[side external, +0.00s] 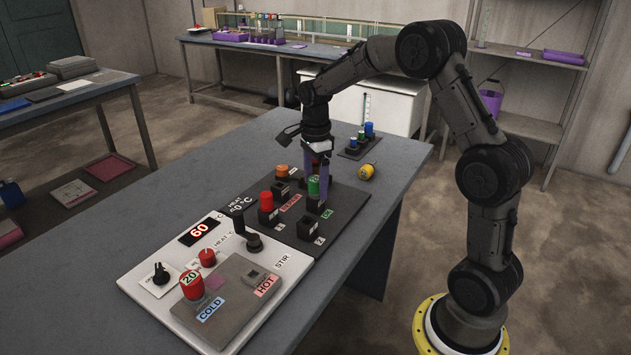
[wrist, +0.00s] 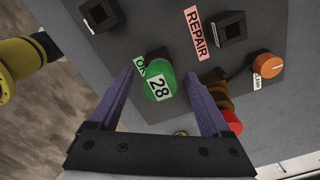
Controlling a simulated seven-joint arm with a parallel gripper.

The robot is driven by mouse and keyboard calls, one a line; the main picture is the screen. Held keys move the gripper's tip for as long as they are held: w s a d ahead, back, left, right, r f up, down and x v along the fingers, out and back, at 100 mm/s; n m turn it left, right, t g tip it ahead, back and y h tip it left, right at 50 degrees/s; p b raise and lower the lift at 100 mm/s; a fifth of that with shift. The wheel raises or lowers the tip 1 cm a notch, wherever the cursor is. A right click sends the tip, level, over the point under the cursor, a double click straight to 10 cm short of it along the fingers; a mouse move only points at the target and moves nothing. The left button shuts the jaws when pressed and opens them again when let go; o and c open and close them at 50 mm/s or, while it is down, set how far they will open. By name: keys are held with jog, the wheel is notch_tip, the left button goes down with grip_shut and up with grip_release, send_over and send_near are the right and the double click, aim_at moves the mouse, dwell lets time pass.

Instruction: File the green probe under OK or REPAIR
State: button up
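The green probe (side external: 313,187) stands upright on the dark panel in the side view, near the green OK label (side external: 327,214). In the wrist view, the green probe (wrist: 158,84) has a white tag reading 28 and partly covers the OK label (wrist: 140,66). My gripper (side external: 315,185) points down over it. In the wrist view, the purple fingers of my gripper (wrist: 160,76) are open, one on each side of the green cap with gaps. The pink REPAIR label (wrist: 197,32) lies between two empty-looking black sockets.
A red probe (side external: 266,201) stands in a black socket left of the green one. A yellow probe (side external: 367,171) lies on the table at the right. A rack (side external: 352,152) of several probes stands behind. A white console (side external: 160,290) with a 60 display (side external: 199,230) is in front.

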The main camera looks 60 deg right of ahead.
jog(key=shift+r, duration=2.5)
jog(key=shift+r, duration=0.1)
notch_tip(320, 180, up, 14)
jog(key=shift+f, duration=0.2)
